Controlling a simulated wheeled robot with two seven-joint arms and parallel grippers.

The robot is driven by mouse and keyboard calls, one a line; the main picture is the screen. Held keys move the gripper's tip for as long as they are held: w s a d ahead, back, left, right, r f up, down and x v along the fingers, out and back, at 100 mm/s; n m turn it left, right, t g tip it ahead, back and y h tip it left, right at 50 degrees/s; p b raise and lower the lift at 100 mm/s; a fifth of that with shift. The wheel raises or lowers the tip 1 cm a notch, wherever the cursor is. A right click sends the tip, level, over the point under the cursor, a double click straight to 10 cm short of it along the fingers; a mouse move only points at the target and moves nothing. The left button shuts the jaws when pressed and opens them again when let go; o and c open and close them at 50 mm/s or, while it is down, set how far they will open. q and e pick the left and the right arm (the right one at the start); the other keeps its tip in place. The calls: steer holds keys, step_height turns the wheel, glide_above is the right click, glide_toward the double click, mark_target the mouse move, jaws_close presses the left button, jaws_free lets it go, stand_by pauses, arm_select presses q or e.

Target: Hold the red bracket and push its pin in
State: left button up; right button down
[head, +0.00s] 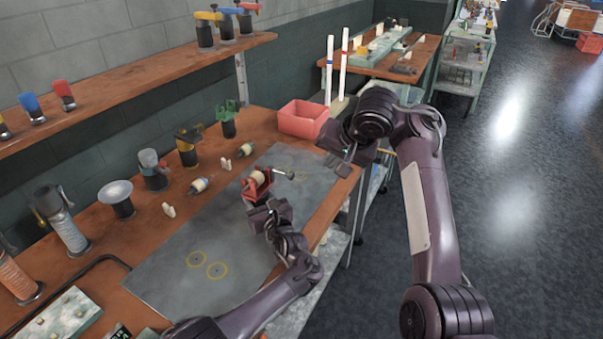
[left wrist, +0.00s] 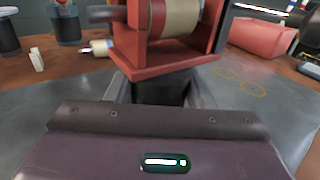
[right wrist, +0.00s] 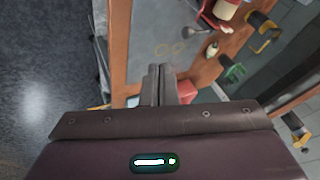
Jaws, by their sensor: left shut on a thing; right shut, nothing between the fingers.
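The red bracket (head: 257,184) holds a cream roller and stands over the grey mat on the bench. Its pin (head: 284,174) sticks out to the right with a dark round head at its end. My left gripper (head: 266,207) is shut on the bracket's lower part. In the left wrist view the bracket (left wrist: 165,62) fills the top middle, with its base at the fingers. My right gripper (head: 341,163) is to the right of the pin, apart from it, near the bench's right edge. In the right wrist view its fingers (right wrist: 160,82) are together and empty.
A red bin (head: 303,120) stands behind the bracket, near the right gripper. Several clamps and spools line the bench's left side. The grey mat (head: 165,285) is bare around its yellow rings (head: 207,264). Open floor lies to the right.

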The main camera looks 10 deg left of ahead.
mark_target(290, 174)
steer(key=w+a+f, duration=0.5)
steer(key=a+f, duration=0.2)
steer(key=f, duration=0.1)
steer(key=shift+a+f, duration=0.15)
steer(key=shift+f, duration=0.05)
stand_by(0.3)
steer(key=a, duration=0.1)
steer(key=w+a, duration=0.1)
steer(key=a, duration=0.1)
steer(key=shift+a, duration=0.15)
arm_select(q)
steer(key=shift+d, duration=0.1)
stand_by(0.3)
